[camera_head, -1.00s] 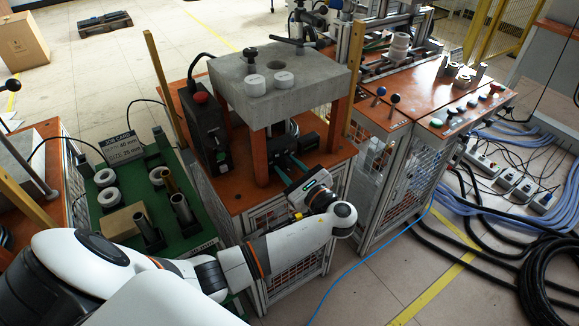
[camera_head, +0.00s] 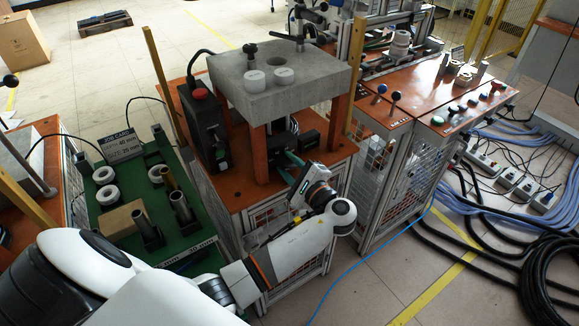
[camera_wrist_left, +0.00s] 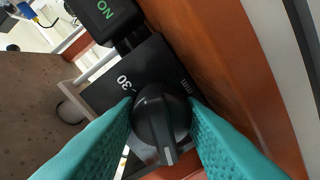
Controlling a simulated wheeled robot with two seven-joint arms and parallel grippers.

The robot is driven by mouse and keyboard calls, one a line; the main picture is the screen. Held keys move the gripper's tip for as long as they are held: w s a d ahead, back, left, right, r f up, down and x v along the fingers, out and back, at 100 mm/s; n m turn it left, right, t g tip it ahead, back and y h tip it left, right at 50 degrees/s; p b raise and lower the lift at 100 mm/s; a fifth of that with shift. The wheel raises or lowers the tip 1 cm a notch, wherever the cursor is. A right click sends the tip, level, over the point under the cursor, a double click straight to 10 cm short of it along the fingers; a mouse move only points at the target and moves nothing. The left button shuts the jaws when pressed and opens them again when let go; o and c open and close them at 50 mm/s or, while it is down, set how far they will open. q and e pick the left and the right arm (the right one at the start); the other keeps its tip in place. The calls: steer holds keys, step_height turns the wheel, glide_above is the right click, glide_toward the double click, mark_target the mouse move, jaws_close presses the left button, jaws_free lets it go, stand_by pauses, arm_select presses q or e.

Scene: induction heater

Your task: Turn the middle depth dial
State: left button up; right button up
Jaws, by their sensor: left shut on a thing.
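The depth dial (camera_wrist_left: 162,118) is a black round knob with a raised grip bar, on a black panel (camera_wrist_left: 140,75) with white markings including "30" and "mm". My left gripper (camera_wrist_left: 163,130) has its teal fingers shut on the dial, one on each side. In the head view my left gripper (camera_head: 288,167) reaches under the grey block on the orange-topped stand, and the dial itself is hidden there. My right gripper is in neither view.
The grey block (camera_head: 312,88) stands on orange legs above the orange top (camera_head: 228,185). A box marked "ON" (camera_wrist_left: 105,12) is close to the dial panel. A green board (camera_head: 110,222) with rings and tubes is at left; cables lie on the floor at right.

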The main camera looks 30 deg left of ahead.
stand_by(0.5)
arm_select(q)
steer(key=o, duration=1)
steer(key=shift+s, duration=0.1)
steer(key=shift+f, duration=0.15)
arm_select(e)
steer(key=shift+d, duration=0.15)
